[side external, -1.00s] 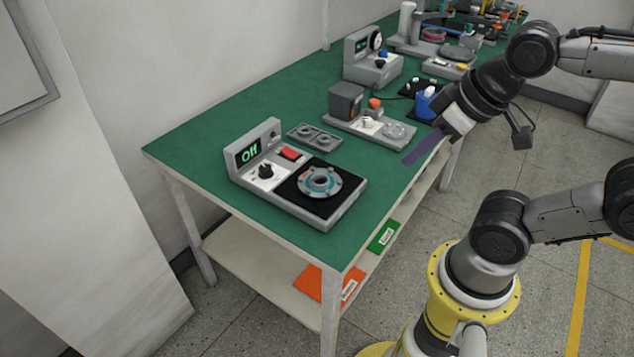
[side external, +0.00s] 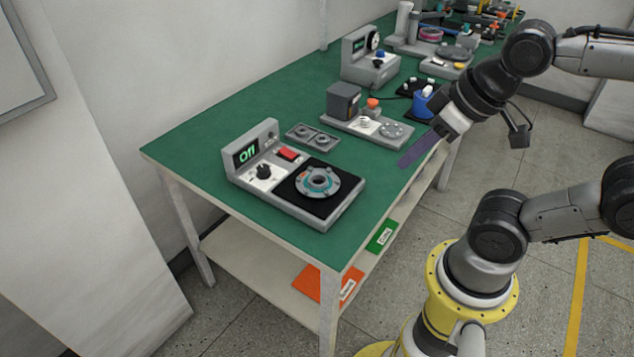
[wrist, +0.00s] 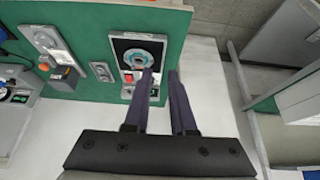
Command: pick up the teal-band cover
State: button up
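The teal-band cover (side external: 318,181) is a round grey flanged piece with a teal ring. It lies on the black pad of a grey device (side external: 335,222) at the near end of the green table. In the wrist view the cover (wrist: 138,58) shows just beyond and left of my fingertips. My gripper (side external: 402,165) has long purple fingers and hangs above the table's right edge, to the right of the cover and apart from it. In the wrist view my gripper (wrist: 160,72) shows a gap between its fingers with nothing in it.
The device has a lit "Off" display (side external: 247,155), a black knob (side external: 264,171) and a red switch (side external: 289,153). A small grey tray (side external: 312,136) and a grey unit with a dark block (side external: 343,101) stand behind. More equipment fills the far end. Bare table lies at left.

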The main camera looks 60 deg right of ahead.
jog(key=o, duration=0.9)
